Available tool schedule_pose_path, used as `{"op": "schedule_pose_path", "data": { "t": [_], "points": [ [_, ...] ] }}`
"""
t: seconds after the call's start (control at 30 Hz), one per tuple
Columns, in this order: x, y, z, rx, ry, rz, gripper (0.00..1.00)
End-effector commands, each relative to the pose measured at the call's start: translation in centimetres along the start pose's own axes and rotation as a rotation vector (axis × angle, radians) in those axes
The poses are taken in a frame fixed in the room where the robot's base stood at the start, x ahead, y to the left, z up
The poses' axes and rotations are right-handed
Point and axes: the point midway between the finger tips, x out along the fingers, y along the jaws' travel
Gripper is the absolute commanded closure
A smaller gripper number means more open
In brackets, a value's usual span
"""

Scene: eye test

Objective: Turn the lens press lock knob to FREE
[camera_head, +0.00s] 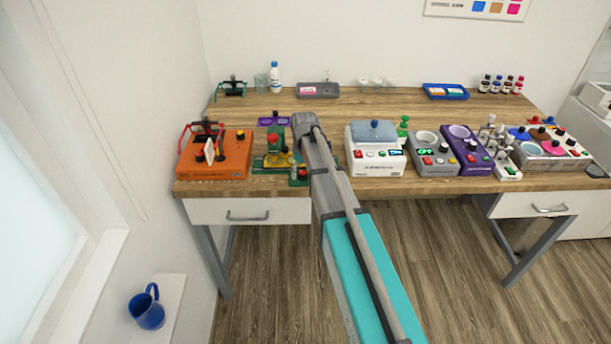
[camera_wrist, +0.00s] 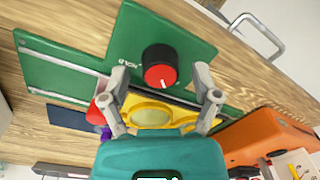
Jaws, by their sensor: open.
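The lens press is green, with a plate (camera_wrist: 185,30) in the wrist view; its green body also shows in the head view (camera_head: 277,155), left of my arm. The lock knob (camera_wrist: 160,66) is black with a red top and a short white mark pointing down in the wrist view. Small white lettering lies on the plate left of the knob, too blurred to read surely. My gripper (camera_wrist: 161,77) is open, with one finger on each side of the knob and visible gaps. I cannot tell its height above the knob. A yellow ring part (camera_wrist: 152,114) shows between the fingers.
An orange device (camera_head: 222,158) stands left of the press; it also shows in the wrist view (camera_wrist: 257,133). A white device (camera_head: 374,160) stands right of my arm, with grey and purple devices beyond. A drawer handle (camera_wrist: 262,33) is at the table's front.

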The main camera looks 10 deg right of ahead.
Motion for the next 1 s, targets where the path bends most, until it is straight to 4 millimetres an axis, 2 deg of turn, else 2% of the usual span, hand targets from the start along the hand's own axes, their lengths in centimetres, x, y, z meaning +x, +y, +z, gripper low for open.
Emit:
{"op": "schedule_pose_path", "data": {
  "t": [0.37, 1.0],
  "points": [
    [0.0, 0.02, 0.03, 0.088, 0.003, 0.0, 0.2],
    [0.0, 0.07, 0.08, 0.49, 0.017, 0.0, 0.2]
  ]
}}
